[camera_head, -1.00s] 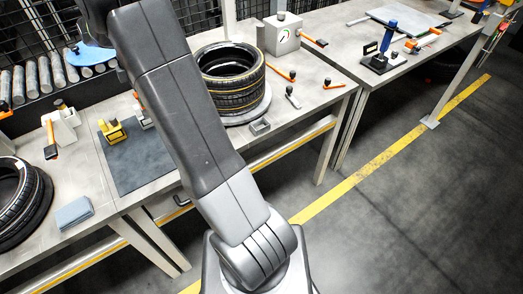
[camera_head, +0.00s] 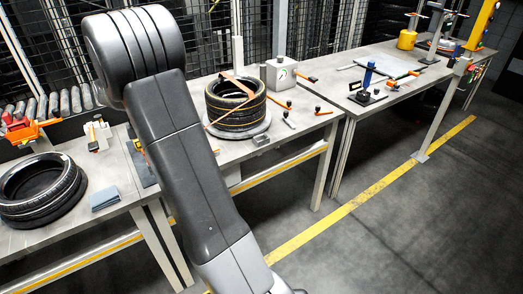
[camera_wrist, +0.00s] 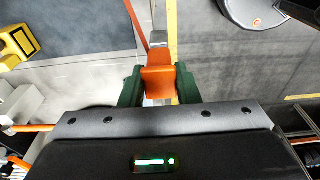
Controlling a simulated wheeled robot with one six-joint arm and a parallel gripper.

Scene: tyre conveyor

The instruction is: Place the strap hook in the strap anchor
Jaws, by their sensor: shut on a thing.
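My gripper (camera_wrist: 158,88) shows in the wrist view with its dark green fingers shut on the orange strap hook (camera_wrist: 158,78). An orange strap (camera_wrist: 137,22) runs up and left from it. In the head view, the orange strap (camera_head: 238,86) lies over the stacked tyres (camera_head: 236,116) and slants down left behind my arm. My gripper and the hook are hidden there. A small grey metal piece (camera_wrist: 158,38) shows just beyond the hook in the wrist view. I cannot tell whether it is the strap anchor or whether the hook touches it.
A grey bracket (camera_head: 261,140) lies in front of the tyre stack. A loose tyre (camera_head: 42,188) and a blue-grey block (camera_head: 104,198) are on the left. A gauge box (camera_head: 281,74) stands behind the tyres. A yellow block (camera_wrist: 14,45) shows in the wrist view. The floor at right is clear.

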